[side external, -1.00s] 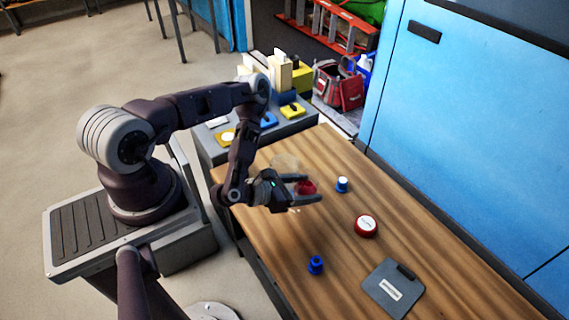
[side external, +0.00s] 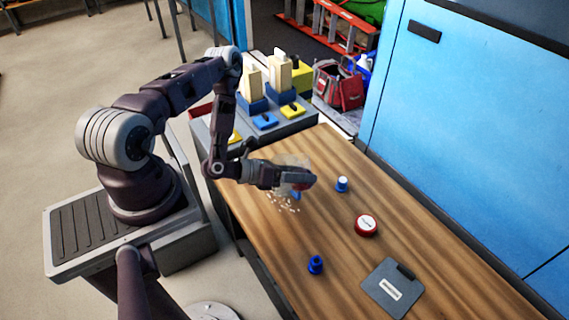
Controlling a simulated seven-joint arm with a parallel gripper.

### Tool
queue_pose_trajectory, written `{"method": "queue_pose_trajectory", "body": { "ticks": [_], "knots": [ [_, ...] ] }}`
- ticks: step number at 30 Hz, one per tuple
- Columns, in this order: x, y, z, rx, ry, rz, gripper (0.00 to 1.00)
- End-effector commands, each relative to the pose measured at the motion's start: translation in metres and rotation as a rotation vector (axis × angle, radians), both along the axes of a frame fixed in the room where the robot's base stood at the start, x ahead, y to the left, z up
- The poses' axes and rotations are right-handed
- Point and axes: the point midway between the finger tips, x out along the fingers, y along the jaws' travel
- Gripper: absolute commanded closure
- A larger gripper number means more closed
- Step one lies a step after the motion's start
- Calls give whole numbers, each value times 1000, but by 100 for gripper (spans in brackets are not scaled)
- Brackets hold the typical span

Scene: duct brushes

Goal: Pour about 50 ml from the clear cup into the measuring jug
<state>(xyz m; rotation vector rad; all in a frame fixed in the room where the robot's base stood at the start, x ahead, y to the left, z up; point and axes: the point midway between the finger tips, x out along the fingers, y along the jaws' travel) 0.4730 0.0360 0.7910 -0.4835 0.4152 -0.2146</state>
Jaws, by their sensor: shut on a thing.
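My gripper (side external: 303,179) is shut on the clear cup, low over the far left part of the wooden table (side external: 400,235). The cup is mostly hidden by the fingers; a bit of its red content (side external: 299,187) shows below them. The gripper is turned over to the side, so the cup looks tilted. A pale see-through shape (side external: 293,160) shows just behind the gripper; it may be the measuring jug, but its outline is unclear. White specks (side external: 284,203) show below the gripper; I cannot tell whether they are markings or spilled bits. The liquid level cannot be read.
A blue-and-white small container (side external: 342,184), a red round container with a white top (side external: 367,225), a blue small piece (side external: 316,265) and a grey clipboard (side external: 390,288) lie on the table. A blue cabinet (side external: 480,130) stands behind.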

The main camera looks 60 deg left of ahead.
Motion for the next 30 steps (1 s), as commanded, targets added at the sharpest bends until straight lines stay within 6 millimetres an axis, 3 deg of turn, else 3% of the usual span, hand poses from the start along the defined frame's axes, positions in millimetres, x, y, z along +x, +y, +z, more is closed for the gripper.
{"method": "queue_pose_trajectory", "body": {
  "ticks": [6, 16, 30],
  "knots": [
    [1, 12, 8, -135, 16, 2, 84],
    [2, 14, 5, -337, 39, -1, 84],
    [1, 13, 9, -468, 56, -1, 84]
  ]
}}
